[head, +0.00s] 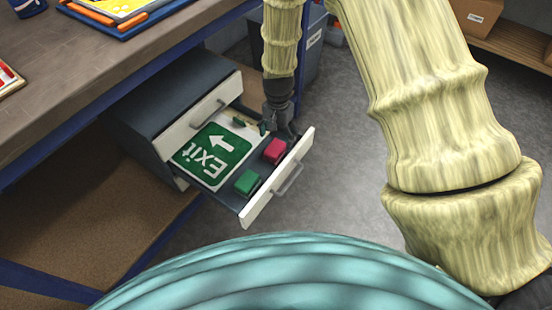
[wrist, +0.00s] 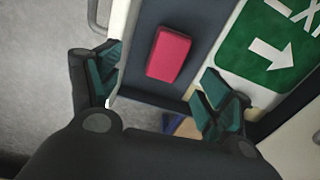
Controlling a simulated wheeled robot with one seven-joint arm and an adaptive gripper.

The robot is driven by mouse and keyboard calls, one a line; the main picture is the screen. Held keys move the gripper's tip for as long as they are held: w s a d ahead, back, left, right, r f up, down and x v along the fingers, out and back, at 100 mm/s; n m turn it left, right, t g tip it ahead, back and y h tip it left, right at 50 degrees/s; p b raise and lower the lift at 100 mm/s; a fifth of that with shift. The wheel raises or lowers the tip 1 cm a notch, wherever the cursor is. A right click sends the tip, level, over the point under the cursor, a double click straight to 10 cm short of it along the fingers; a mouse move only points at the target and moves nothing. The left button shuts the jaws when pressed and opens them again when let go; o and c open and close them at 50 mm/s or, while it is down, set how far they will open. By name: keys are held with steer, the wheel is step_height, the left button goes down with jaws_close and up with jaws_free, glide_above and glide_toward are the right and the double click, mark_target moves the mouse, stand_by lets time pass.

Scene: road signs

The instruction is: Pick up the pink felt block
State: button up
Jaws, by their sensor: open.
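The pink felt block (head: 274,150) lies on the dark floor of an open drawer (head: 239,208), near the drawer's front panel. In the wrist view the pink felt block (wrist: 169,55) lies beyond and between my spread fingertips, with nothing touching it. My gripper (head: 277,128) is over the drawer's far end, just behind the block in the head view. In the wrist view my gripper (wrist: 158,98) is open and empty, its left finger over the drawer's front edge.
A green block (head: 247,183) lies in the same drawer, nearer the camera. A green and white Exit sign (head: 211,155) lies flat beside the blocks. A small dark green piece (head: 238,121) lies at the far end. The workbench (head: 110,75) is at left; grey floor (head: 335,180) is clear at right.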

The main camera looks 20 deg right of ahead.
mark_target(275, 148)
steer(key=shift+w+a+r+b, duration=0.1)
steer(key=shift+w+b, duration=0.05)
steer(key=shift+w, duration=0.25)
steer(key=shift+w+a+r+b, duration=0.1)
steer(key=shift+w+b, duration=0.05)
steer(key=shift+w, duration=0.2)
steer(key=shift+a+f+b, duration=0.1)
steer(key=shift+f+b, duration=1.6)
steer(key=shift+f, duration=3.65)
steer(key=c, duration=1.1)
